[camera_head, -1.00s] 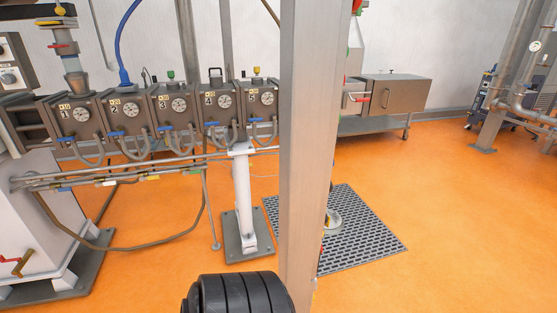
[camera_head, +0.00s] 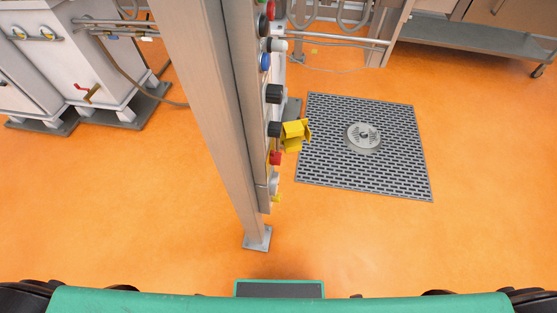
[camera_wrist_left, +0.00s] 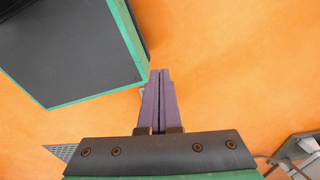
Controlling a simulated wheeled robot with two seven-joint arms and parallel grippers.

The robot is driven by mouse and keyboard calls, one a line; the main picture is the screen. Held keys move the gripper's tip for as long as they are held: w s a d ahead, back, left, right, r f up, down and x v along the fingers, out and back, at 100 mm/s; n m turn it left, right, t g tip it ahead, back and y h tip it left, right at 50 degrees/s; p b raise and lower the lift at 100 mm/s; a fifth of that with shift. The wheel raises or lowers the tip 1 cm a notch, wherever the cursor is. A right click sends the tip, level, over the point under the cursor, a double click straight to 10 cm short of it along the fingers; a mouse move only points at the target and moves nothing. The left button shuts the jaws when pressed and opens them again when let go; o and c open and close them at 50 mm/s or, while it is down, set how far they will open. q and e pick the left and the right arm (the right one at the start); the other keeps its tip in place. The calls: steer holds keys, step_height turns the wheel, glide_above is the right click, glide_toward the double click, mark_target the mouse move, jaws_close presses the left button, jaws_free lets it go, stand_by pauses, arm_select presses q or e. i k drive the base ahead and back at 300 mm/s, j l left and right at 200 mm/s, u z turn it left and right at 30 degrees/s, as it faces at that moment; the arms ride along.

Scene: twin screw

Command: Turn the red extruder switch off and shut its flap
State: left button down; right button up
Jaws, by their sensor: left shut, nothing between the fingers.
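The control panel (camera_head: 262,192) is seen nearly edge-on, mounted on a grey post in the head view. A yellow flap (camera_head: 295,134) sticks out from its face and looks open. A red switch (camera_head: 275,158) sits just below the flap; its setting cannot be told from this angle. My left gripper (camera_wrist_left: 160,72) shows only in the left wrist view, with its two purple fingers together and empty over the orange floor. It touches nothing there. My right gripper is in neither view.
Black, blue, white and red controls line the panel above the flap. A dark floor grating (camera_head: 400,165) with a round drain cover (camera_head: 363,137) lies right of the panel. White machine housings (camera_head: 105,65) stand at the upper left. Open orange floor surrounds the post foot (camera_head: 257,240).

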mark_target(276, 158)
steer(key=l+u, duration=0.15)
steer(key=u, duration=0.15)
steer(key=l+u, duration=0.15)
steer(key=u, duration=0.15)
steer(key=i+l+u, duration=0.15)
steer(key=l+u, duration=0.7)
steer(key=l, duration=0.2)
steer(key=l+u, duration=0.4)
steer(key=l, duration=0.15)
